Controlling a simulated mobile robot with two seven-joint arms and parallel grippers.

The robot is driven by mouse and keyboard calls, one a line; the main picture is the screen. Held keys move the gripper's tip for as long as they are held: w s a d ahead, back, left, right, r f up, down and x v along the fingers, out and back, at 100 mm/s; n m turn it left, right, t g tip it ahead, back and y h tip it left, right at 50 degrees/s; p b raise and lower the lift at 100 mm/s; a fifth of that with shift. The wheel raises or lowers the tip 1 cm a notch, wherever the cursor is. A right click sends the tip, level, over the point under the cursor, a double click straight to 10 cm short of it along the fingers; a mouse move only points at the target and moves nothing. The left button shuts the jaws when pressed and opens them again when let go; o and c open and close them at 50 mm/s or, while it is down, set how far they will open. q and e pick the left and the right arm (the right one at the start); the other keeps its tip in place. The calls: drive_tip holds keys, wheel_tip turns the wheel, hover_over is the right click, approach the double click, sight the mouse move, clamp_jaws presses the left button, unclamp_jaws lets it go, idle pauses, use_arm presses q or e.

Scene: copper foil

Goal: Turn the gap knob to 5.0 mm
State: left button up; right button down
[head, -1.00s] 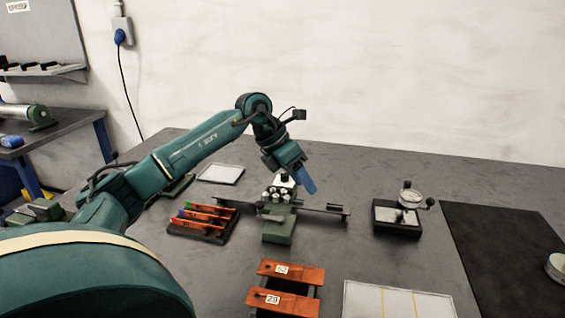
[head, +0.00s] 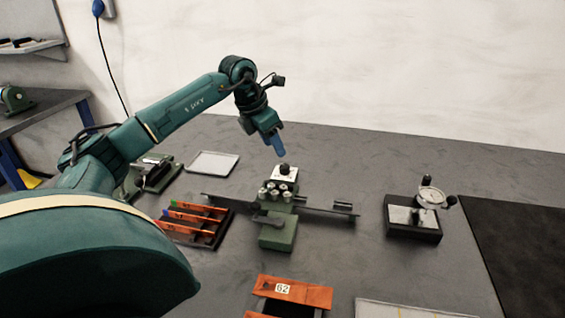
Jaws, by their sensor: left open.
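A green machine (head: 277,232) with a flat dark bar across it stands in the middle of the bench. At its back is a small white dial plate with a black knob (head: 284,169), which looks like the gap knob. The scale marks are too small to read. Several metal rollers (head: 277,193) sit just in front of the plate. My left gripper (head: 279,150) has blue fingers pointing down, just above and behind the knob in the picture, apparently apart from it. It is open and seems empty. My right gripper is not in view.
A rack of orange strips (head: 198,222) is left of the machine, with a pale tray (head: 213,163) behind. A gauge with a crank (head: 413,218) stands to the right, beside a black mat (head: 520,235). An orange block marked 62 (head: 288,290) is in front.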

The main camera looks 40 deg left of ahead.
sight(284, 166)
use_arm(q)
drive_tip(key=x, duration=0.8)
drive_tip(key=shift+c, duration=0.3)
drive_tip(key=c, duration=0.9)
drive_tip(key=shift+c, duration=0.2)
drive_tip(key=shift+r, duration=0.1)
